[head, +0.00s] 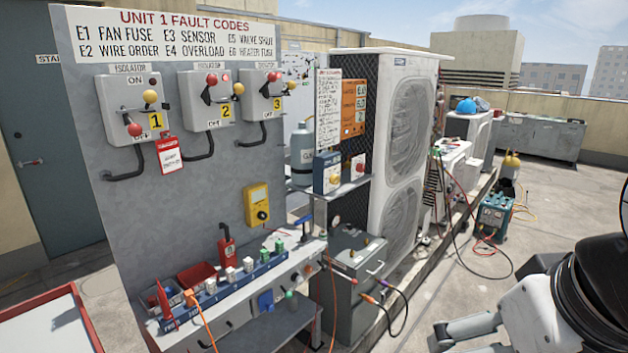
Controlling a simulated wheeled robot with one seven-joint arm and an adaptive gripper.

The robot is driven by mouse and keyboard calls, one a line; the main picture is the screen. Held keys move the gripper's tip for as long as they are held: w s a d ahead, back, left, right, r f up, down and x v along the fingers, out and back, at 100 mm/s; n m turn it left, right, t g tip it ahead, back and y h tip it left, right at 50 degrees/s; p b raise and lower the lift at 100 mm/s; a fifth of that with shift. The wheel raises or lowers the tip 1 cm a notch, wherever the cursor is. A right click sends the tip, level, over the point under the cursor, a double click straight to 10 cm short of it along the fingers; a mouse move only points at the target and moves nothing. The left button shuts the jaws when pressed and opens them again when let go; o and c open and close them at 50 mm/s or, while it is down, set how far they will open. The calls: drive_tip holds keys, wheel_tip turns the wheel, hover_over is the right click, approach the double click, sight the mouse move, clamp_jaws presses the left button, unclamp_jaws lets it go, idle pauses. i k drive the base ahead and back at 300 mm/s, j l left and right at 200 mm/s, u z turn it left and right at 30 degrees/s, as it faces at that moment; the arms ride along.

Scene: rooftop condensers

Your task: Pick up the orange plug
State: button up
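An orange plug (190,297) with an orange cable stands in the left part of a long blue strip (236,283) on the front of the grey bench. The cable hangs down from it past the bench edge. Orange-ended connectors (368,298) also show on cables at the grey box, right of the bench. My arm enters at the lower right. Its pale end, apparently my gripper (440,338), is partly cut off by the bottom edge, well right of the bench and apart from the plugs. Its fingers are not clear enough to tell open from shut.
Green and white plugs (248,264) share the strip. A red radio-like tool (227,246) and red bin (198,276) sit behind it. A grey box (356,268) with cables stands beside the bench. A red-edged tray (55,325) is at lower left. Floor ahead of my arm is mostly clear.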

sight(187, 293)
drive_tip(key=i+l+u, duration=0.1)
drive_tip(key=i+u, duration=0.3)
drive_tip(key=i+l+u, duration=0.25)
drive_tip(key=i+u, duration=0.15)
drive_tip(key=i+l+u, duration=0.45)
